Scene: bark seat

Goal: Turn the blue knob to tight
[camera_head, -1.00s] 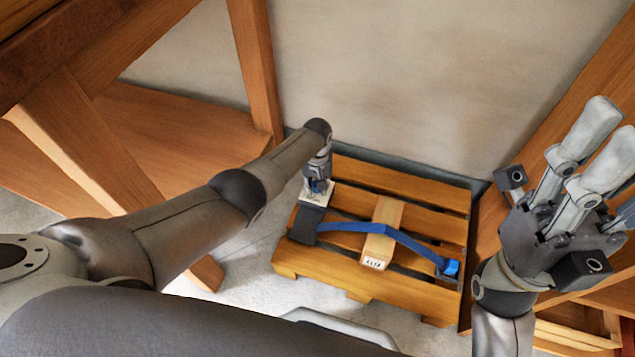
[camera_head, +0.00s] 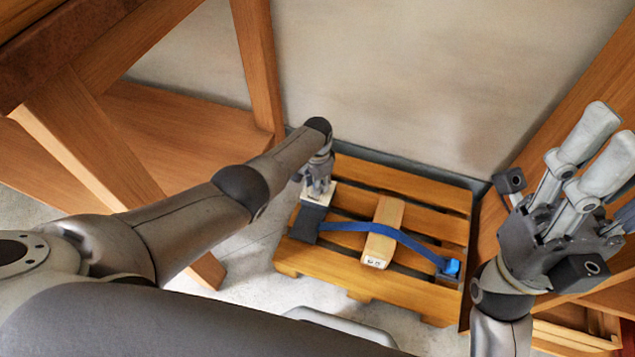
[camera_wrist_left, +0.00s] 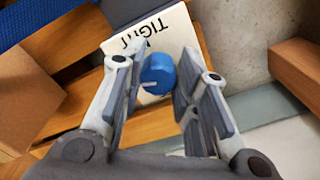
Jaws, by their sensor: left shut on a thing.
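The blue knob (camera_wrist_left: 158,72) sits on a white plate (camera_wrist_left: 150,40) that carries the word TIGHT, and a pale line shows on the knob. My left gripper (camera_wrist_left: 160,82) has its fingers on both sides of the knob and is shut on it. In the head view my left gripper (camera_head: 318,190) reaches down to the white plate at the pallet's left side and hides the knob. A blue strap (camera_head: 350,227) runs from a dark block (camera_head: 306,223) by the plate, over a wooden block. My right gripper (camera_head: 612,138) is open and empty at the right.
The wooden pallet (camera_head: 440,205) lies on the floor against a pale wall. The wooden block (camera_head: 384,225) stands across its slats, and a blue fitting (camera_head: 451,268) holds the strap's right end. Wooden beams stand left and right.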

